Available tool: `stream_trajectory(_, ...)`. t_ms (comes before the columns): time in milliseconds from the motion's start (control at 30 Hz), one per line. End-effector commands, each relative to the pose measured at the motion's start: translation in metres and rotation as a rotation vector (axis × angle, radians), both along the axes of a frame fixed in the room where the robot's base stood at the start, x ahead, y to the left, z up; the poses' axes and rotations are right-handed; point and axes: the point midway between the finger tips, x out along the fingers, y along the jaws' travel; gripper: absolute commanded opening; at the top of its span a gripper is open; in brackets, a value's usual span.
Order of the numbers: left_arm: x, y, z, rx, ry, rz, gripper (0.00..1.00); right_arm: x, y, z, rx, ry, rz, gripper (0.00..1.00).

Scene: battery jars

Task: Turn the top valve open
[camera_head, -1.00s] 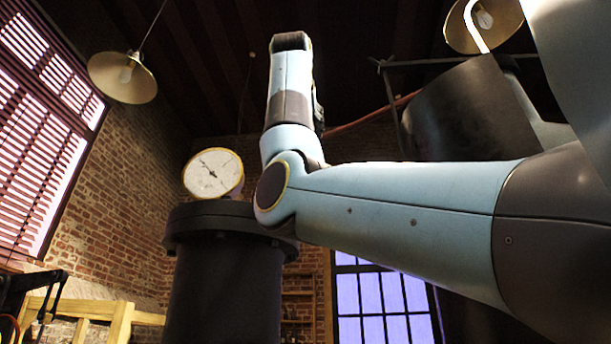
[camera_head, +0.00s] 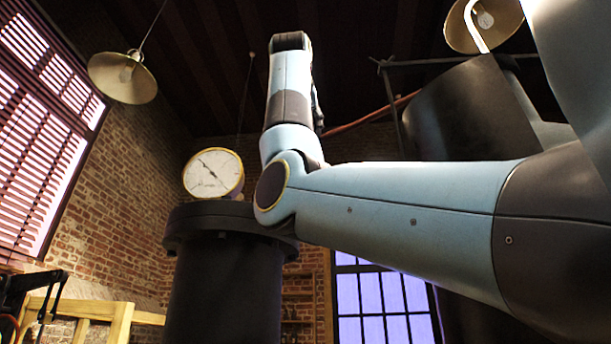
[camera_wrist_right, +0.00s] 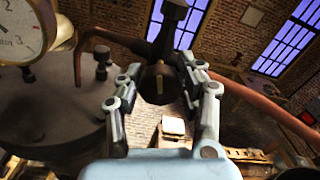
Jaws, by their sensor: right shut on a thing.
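The top valve (camera_wrist_right: 158,82) is a dark round body on a copper pipe in the right wrist view, with a small pale mark facing me. My right gripper (camera_wrist_right: 161,70) has its jointed grey fingers on both sides of the valve and is shut on it. In the head view my right gripper (camera_head: 318,112) is mostly hidden behind my own wrist, and the valve cannot be made out there. A dark linkage at the lower left edge, apparently my left gripper (camera_head: 48,310), is small and dim; its opening cannot be told.
A round gauge (camera_head: 213,174) with a brass rim sits on a large dark tank (camera_head: 225,270); the gauge also shows in the right wrist view (camera_wrist_right: 18,32). The copper pipe (camera_wrist_right: 265,106) runs to the right. A hanging lamp (camera_head: 122,77) is at upper left.

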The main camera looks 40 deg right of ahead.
Motion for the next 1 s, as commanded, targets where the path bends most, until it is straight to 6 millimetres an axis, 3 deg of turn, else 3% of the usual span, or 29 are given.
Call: stream_trajectory(1000,0.0,0.001,-0.012,0.001,0.0,0.0,0.0,0.002,0.002,-0.002,-0.597,0.742,0.001,0.05)
